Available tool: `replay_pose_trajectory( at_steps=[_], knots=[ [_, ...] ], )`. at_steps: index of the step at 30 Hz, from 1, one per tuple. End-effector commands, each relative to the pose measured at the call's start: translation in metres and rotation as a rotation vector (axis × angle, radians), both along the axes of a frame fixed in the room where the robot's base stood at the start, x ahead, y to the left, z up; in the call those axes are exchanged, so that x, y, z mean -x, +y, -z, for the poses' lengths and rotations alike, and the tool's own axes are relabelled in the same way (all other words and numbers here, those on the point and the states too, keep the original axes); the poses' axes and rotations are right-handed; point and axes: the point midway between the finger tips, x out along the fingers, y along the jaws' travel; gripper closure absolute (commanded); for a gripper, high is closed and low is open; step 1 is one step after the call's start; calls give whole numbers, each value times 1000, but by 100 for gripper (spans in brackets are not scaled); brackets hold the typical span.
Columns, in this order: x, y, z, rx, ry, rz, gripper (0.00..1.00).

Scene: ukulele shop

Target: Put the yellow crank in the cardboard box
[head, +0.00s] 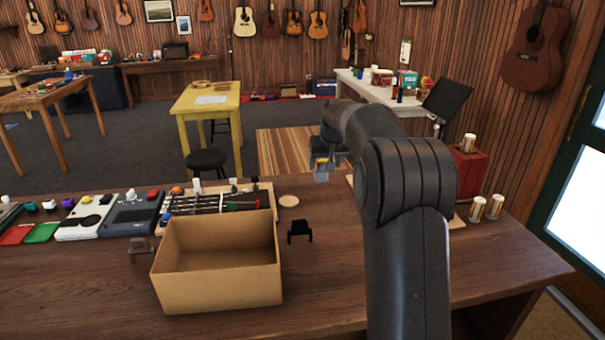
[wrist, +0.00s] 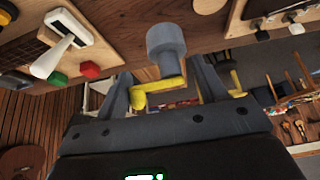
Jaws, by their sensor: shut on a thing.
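The yellow crank (wrist: 158,87) shows in the wrist view, with a grey cylindrical knob (wrist: 166,44) on it. It lies between the two fingers of my gripper (wrist: 163,92), which is shut on it. In the head view my gripper (head: 327,164) is small and partly hidden by my arm. It is in the air behind and to the right of the cardboard box. The open cardboard box (head: 218,291) stands on the dark wooden counter, and the visible part of its inside is empty.
A board with rods and knobs (head: 262,187) lies behind the box, with consoles (head: 133,220) to its left. A small black bracket (head: 299,231) stands right of the box. Cylinders (head: 477,208) and a red box (head: 470,170) are at right. The counter front is clear.

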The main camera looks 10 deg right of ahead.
Motion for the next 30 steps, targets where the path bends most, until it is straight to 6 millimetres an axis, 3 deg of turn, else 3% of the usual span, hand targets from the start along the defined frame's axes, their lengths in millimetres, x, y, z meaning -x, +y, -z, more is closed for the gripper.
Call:
replay_pose_trajectory(
  at_steps=[8,15,25,30],
  knots=[
    [3,-7,-17,0,-3,0,57],
    [3,-6,-61,-1,-4,0,57],
    [38,34,-54,-3,-1,-258,57],
    [68,68,-53,-6,0,-477,57]
  ],
)
